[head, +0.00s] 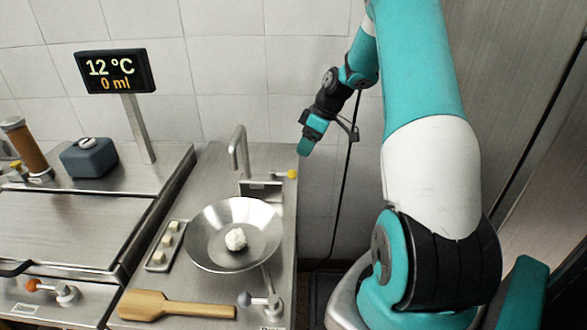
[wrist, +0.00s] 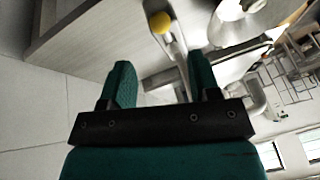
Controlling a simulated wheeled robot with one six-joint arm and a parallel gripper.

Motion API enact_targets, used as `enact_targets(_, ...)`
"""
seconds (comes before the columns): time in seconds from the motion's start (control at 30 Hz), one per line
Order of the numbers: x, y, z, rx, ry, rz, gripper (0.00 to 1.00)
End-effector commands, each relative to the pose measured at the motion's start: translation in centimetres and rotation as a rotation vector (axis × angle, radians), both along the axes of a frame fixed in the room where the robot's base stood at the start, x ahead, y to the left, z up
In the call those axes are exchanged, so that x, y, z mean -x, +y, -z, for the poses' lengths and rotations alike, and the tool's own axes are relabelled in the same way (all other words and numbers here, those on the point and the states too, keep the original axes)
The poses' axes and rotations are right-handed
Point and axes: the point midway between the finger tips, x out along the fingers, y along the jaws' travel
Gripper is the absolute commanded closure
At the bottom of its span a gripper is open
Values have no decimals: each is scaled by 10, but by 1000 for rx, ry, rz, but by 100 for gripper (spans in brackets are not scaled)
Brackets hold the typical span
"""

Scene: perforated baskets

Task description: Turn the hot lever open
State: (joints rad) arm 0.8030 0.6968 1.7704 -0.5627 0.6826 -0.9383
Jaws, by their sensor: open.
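A small lever with a round yellow knob (head: 291,174) sits at the foot of the faucet (head: 238,150), at the right edge of the metal counter. The yellow knob also shows in the wrist view (wrist: 160,22), beyond the fingertips. My gripper (head: 306,146) hangs in the air above and slightly right of this knob in the head view. In the wrist view my gripper (wrist: 160,66) has its two teal fingers apart with nothing between them. Other levers have an orange knob (head: 33,285) at the front left and a grey knob (head: 245,299) at the front. I cannot read which one is hot.
A metal pan (head: 212,235) holding a white lump (head: 236,239) stands below the faucet. A wooden spatula (head: 175,306) and a small tray (head: 154,259) lie nearby. A display (head: 115,71) reads 12 °C and 0 ml. The tiled wall is close behind.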

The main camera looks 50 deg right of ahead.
Motion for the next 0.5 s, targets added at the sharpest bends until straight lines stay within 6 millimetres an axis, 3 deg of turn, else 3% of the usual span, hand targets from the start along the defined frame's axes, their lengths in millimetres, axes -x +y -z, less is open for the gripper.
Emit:
enact_targets(0.3, -15, 24, 59, -2, 3, -2, 44)
enact_targets(0.5, -21, 30, 78, 0, 1, 0, 44)
